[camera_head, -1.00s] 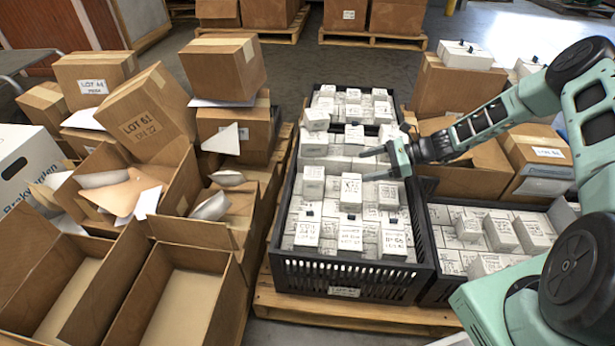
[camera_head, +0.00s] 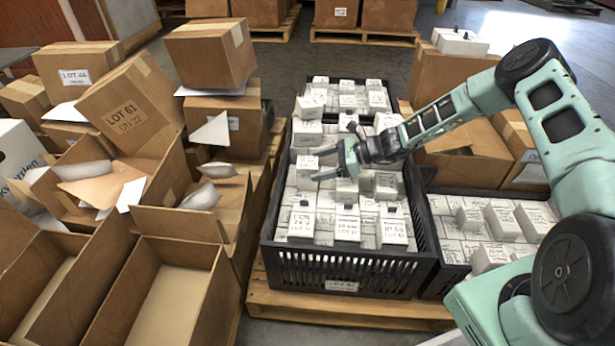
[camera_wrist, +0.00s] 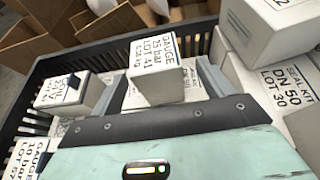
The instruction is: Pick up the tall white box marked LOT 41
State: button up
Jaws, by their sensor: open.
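My gripper (camera_head: 319,164) is open above the black crate (camera_head: 345,270) of white boxes, fingers pointing left in the head view. In the wrist view one finger lies on each side of the LOT 41 box; I cannot tell if either touches it. In the head view the print is too small to pick this box out surely.
A box marked SEAL KIT, DN 50, LOT 30 (camera_wrist: 268,88) sits close right in the wrist view. A smaller white box (camera_wrist: 62,92) is at the left. The crate wall (camera_wrist: 135,38) runs behind. Open cardboard boxes (camera_head: 175,290) stand left of the crate.

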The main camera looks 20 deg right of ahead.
aim_at(307, 167)
jog(key=b+x, duration=0.2)
jog(key=x, duration=0.2)
jog(key=shift+s+a+f, duration=0.1)
jog(key=shift+a, duration=0.1)
jog(key=c, duration=1.3)
jog(key=shift+r, duration=0.25)
